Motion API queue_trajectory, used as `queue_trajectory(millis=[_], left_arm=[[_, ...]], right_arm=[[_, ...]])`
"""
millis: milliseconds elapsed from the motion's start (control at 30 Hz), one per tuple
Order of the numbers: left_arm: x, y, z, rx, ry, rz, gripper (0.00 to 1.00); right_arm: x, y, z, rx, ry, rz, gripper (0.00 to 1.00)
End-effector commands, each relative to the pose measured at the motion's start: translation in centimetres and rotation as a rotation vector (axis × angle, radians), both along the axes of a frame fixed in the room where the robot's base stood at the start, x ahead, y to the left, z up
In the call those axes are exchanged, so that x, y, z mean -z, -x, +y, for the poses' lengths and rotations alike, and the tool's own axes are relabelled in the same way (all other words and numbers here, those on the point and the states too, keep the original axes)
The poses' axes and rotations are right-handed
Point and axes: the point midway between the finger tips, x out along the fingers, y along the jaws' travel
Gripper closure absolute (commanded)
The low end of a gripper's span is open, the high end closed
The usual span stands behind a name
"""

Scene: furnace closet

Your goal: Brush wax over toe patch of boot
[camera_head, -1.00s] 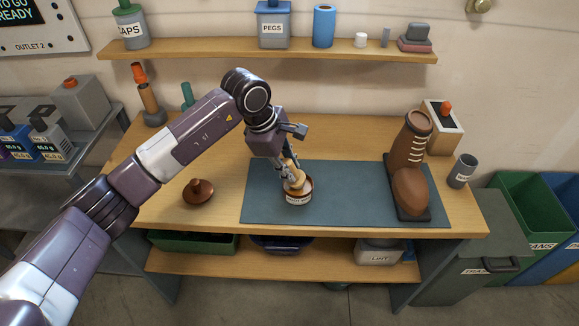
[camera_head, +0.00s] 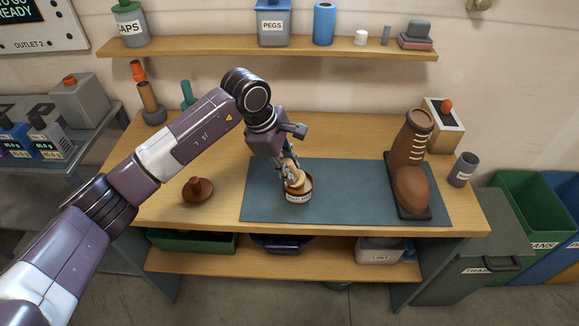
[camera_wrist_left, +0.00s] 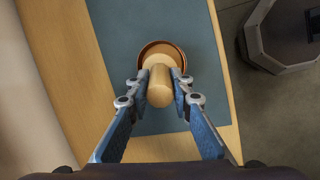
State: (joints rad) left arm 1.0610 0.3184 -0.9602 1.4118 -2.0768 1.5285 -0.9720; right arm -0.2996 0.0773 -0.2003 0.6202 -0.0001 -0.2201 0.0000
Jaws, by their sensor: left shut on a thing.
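My left gripper (camera_head: 289,173) is shut on the pale wooden handle of a brush (camera_wrist_left: 160,86), held over the wax tin (camera_head: 299,197). The brush's lower end is down in the tin's mouth, and its tip is hidden. The tin also shows in the left wrist view (camera_wrist_left: 160,47), with a brown rim around the brush. The brown boot (camera_head: 410,165) stands upright on a dark base at the right of the mat, its toe (camera_head: 411,188) facing the front. A brown round lid with a knob (camera_head: 198,190) lies on the table left of the mat. My right gripper is not in view.
The blue-grey mat (camera_head: 345,205) is clear between tin and boot. A grey cup (camera_head: 462,170) and a wooden box (camera_head: 443,125) stand close by the boot. A shelf (camera_head: 270,50) with containers hangs above the back of the table. Bins stand at the right.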

Motion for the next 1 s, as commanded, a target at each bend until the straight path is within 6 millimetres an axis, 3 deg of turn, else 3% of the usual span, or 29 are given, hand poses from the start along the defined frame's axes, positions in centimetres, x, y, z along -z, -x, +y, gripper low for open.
queue_trajectory(millis=[1000], left_arm=[[0.33, 0.11, 0.03, 0.0, -0.002, 0.004, 1.0]], right_arm=[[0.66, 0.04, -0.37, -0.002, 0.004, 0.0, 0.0]])
